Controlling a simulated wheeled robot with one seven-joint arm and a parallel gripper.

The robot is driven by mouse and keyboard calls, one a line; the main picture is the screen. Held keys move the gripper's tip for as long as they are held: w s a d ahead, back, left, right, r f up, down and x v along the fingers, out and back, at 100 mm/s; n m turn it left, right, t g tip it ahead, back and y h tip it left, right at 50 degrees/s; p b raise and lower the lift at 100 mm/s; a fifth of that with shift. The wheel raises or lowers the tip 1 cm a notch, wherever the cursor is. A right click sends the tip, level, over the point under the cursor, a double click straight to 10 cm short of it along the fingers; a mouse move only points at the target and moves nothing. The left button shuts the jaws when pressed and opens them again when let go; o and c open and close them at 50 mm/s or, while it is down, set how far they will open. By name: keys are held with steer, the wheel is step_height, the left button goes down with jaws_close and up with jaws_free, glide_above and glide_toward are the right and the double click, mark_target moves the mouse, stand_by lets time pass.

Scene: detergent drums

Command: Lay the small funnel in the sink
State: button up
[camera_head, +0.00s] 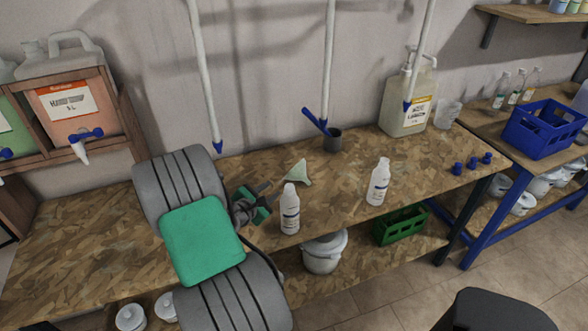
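The small funnel (299,174) is pale green and translucent. It is on the wood-chip bench top, behind a white bottle (289,210) that partly overlaps its lower left edge. My gripper (269,196) is just left of the funnel and the bottle, with its dark fingers spread apart and nothing visible between them. It looks apart from the funnel, though its height above the bench is hard to tell. No sink shows in this view.
A second white bottle (378,182), a dark cup (332,139) with a blue-handled tool, a pump jug (407,100) and several blue caps (472,163) stand on the bench (75,235). Pipes hang above. A blue crate (543,130) sits on the right table.

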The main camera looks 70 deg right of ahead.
mark_target(298, 173)
steer(key=x, duration=0.7)
steer(key=shift+w+d+r+p, duration=0.1)
steer(key=shift+d+p, duration=0.25)
steer(key=shift+d, duration=0.1)
steer(key=shift+c, duration=0.2)
jaws_close()
stand_by(0.6)
